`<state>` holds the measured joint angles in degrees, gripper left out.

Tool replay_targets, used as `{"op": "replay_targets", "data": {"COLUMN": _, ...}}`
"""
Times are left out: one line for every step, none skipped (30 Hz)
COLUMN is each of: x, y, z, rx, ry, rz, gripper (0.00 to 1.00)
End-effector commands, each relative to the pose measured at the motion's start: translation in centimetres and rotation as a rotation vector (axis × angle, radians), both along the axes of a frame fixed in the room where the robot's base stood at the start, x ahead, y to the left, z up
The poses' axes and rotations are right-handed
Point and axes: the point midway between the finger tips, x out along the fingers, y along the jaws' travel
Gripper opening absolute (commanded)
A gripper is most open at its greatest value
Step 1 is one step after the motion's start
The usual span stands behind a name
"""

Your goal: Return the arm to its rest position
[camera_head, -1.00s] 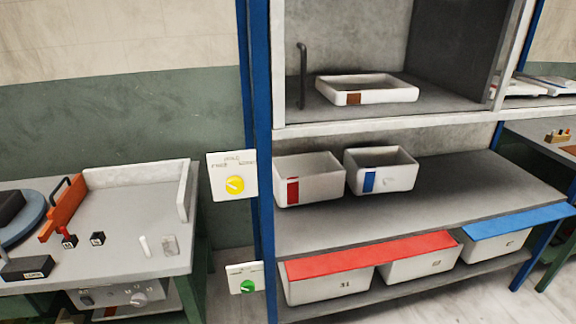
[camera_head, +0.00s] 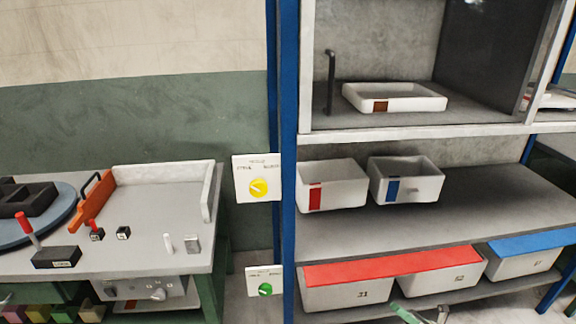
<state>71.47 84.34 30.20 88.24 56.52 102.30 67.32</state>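A small green and pale piece (camera_head: 408,313) shows at the bottom edge of the head view, in front of the lower shelf. It may be part of my arm or gripper, but too little shows to be sure. No fingertips can be made out clearly, so I cannot tell whether my gripper is open or holds anything. The rest of my arm is out of view.
A blue-posted shelf rack (camera_head: 289,160) stands at centre right. It holds a white tray (camera_head: 395,97), open bins (camera_head: 331,186) and red-lidded bins (camera_head: 345,293). Yellow (camera_head: 258,187) and green (camera_head: 265,289) dials hang by its post. A workbench (camera_head: 150,250) stands left.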

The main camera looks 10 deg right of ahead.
Motion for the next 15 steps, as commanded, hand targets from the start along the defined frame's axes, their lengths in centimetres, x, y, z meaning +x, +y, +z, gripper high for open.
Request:
{"op": "replay_targets", "data": {"x": 0.4, "y": 1.2, "z": 1.2, "rx": -0.078, "ry": -0.009, "rz": 0.045, "gripper": 0.25}}
{"op": "replay_targets", "data": {"x": 0.5, "y": 2.0, "z": 1.7, "rx": -0.122, "ry": -0.015, "rz": 0.067, "gripper": 0.25}}
{"op": "replay_targets", "data": {"x": 0.6, "y": 2.9, "z": 2.4, "rx": -0.181, "ry": -0.027, "rz": 0.098, "gripper": 0.25}}
{"op": "replay_targets", "data": {"x": 0.7, "y": 3.5, "z": 3.0, "rx": -0.225, "ry": -0.036, "rz": 0.119, "gripper": 0.25}}
{"op": "replay_targets", "data": {"x": 0.7, "y": 4.2, "z": 3.4, "rx": -0.27, "ry": -0.046, "rz": 0.143, "gripper": 0.25}}
{"op": "replay_targets", "data": {"x": 0.7, "y": 5.1, "z": 4.1, "rx": -0.327, "ry": -0.061, "rz": 0.172, "gripper": 0.25}}
{"op": "replay_targets", "data": {"x": 0.7, "y": 5.8, "z": 4.5, "rx": -0.371, "ry": -0.074, "rz": 0.196, "gripper": 0.25}}
{"op": "replay_targets", "data": {"x": 0.7, "y": 6.4, "z": 5.0, "rx": -0.414, "ry": -0.089, "rz": 0.217, "gripper": 0.25}}
{"op": "replay_targets", "data": {"x": 0.6, "y": 7.2, "z": 5.6, "rx": -0.472, "ry": -0.108, "rz": 0.247, "gripper": 0.25}}
{"op": "replay_targets", "data": {"x": 0.6, "y": 7.8, "z": 6.1, "rx": -0.514, "ry": -0.125, "rz": 0.27, "gripper": 0.25}}
{"op": "replay_targets", "data": {"x": 0.4, "y": 8.4, "z": 6.6, "rx": -0.557, "ry": -0.142, "rz": 0.292, "gripper": 0.25}}
{"op": "replay_targets", "data": {"x": 0.3, "y": 9.2, "z": 7.2, "rx": -0.611, "ry": -0.166, "rz": 0.321, "gripper": 0.25}}
{"op": "replay_targets", "data": {"x": 0.2, "y": 9.7, "z": 7.6, "rx": -0.653, "ry": -0.187, "rz": 0.344, "gripper": 0.25}}
{"op": "replay_targets", "data": {"x": 0.0, "y": 10.3, "z": 8.1, "rx": -0.694, "ry": -0.207, "rz": 0.365, "gripper": 0.25}}
{"op": "replay_targets", "data": {"x": -0.2, "y": 10.9, "z": 8.7, "rx": -0.748, "ry": -0.236, "rz": 0.394, "gripper": 0.25}}
